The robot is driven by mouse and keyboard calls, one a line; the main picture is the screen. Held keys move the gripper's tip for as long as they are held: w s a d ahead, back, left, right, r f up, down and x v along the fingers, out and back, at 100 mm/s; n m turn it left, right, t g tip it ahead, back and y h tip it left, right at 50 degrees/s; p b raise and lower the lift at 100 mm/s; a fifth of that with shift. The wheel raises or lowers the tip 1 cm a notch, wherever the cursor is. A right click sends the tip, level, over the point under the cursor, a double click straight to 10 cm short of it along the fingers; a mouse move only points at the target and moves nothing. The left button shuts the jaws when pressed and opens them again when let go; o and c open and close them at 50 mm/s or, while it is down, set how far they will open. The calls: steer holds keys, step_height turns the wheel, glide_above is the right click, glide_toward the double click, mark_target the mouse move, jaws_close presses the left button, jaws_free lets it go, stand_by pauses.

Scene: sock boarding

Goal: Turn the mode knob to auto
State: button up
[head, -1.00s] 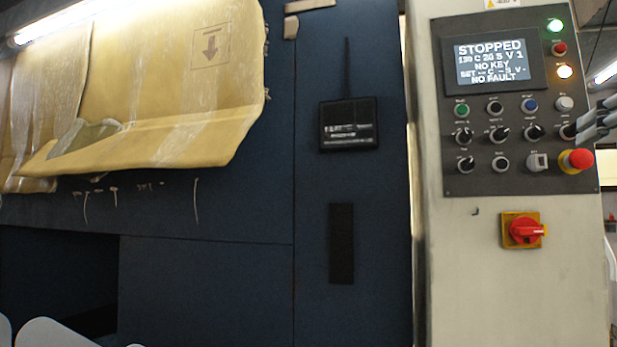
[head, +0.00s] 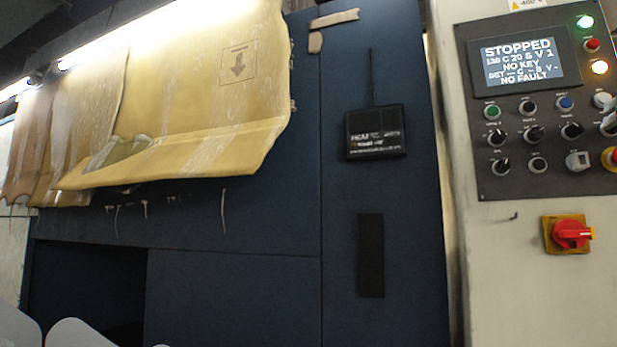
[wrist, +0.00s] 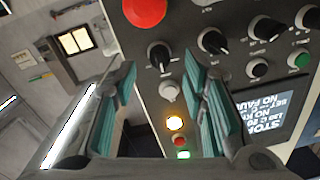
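The dark control panel (head: 500,185) is at the right of the head view. It carries a row of black selector knobs: a left one (head: 497,138), a middle one (head: 534,134) and a right one (head: 572,131); a fourth is hidden by the fingers. Labels are too small to read, so I cannot tell which is the mode knob. In the wrist view the panel is upside down, with knobs (wrist: 160,55), (wrist: 212,40) and (wrist: 265,28). My gripper (wrist: 162,78) is open and empty, its teal fingers in front of the panel; a fingertip shows at the head view's right edge.
A red emergency stop (wrist: 145,10) is close to the fingers. The display (head: 518,63) reads STOPPED, NO KEY, NO FAULT. A green lamp (head: 585,21) and an amber lamp (head: 600,67) are lit. A red rotary switch (head: 572,234) sits below the panel.

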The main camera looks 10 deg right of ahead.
steer(key=shift+x, duration=1.5)
jaws_close()
steer(key=shift+m+p, duration=1.1)
steer(key=shift+m, duration=3.4)
jaws_free()
